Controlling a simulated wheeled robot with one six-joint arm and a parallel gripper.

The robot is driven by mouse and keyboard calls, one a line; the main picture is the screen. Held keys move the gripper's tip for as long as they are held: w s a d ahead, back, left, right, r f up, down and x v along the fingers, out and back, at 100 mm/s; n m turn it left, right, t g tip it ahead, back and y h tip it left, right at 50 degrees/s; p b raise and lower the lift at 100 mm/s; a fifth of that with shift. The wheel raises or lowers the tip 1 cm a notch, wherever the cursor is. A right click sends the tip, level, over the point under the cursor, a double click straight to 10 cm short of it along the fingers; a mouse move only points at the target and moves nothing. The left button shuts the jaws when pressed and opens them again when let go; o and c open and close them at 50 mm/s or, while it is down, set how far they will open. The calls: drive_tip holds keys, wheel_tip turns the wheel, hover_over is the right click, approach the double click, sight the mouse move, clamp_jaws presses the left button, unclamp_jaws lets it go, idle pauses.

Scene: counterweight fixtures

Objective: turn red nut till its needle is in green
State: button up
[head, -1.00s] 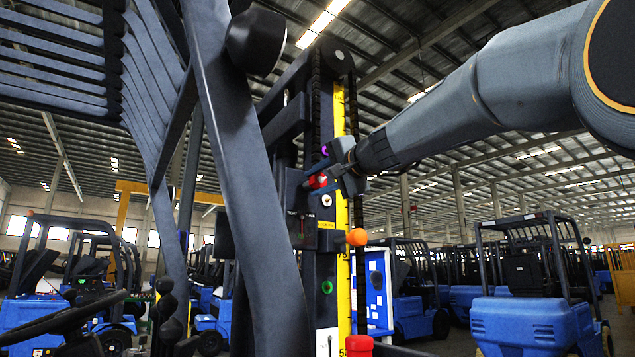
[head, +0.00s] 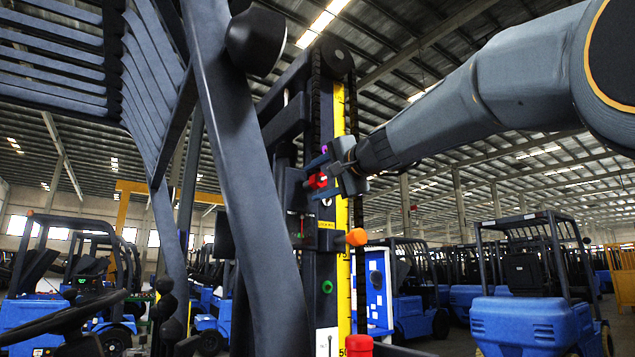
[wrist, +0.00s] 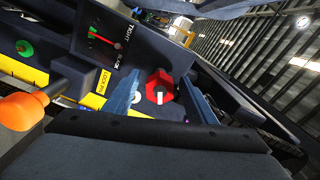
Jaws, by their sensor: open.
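The red nut (wrist: 160,87), with a white mark on its face, sits on the dark mast fixture. It also shows in the head view (head: 317,181), partly covered by my gripper. My gripper (wrist: 161,84) is open, with one blue finger on each side of the nut in the wrist view; I cannot tell whether either finger touches it. The dark gauge plate (wrist: 113,45) beside the nut carries TIGHT and SLACK lettering and small green and red marks. It is small in the head view (head: 301,225).
An orange knob (wrist: 22,111) sticks out near my gripper, and shows below the nut in the head view (head: 357,237). A green knob (head: 327,287) and a red cap (head: 359,345) sit lower on the mast. A thick dark bar (head: 245,180) stands left.

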sight(321, 180)
drive_tip(key=b+v, duration=0.2)
drive_tip(key=v, duration=0.5)
drive_tip(key=shift+s+d+b, duration=0.1)
drive_tip(key=shift+b, duration=0.3)
drive_tip(key=shift+s+d, duration=0.15)
drive_tip(key=shift+s, duration=0.1)
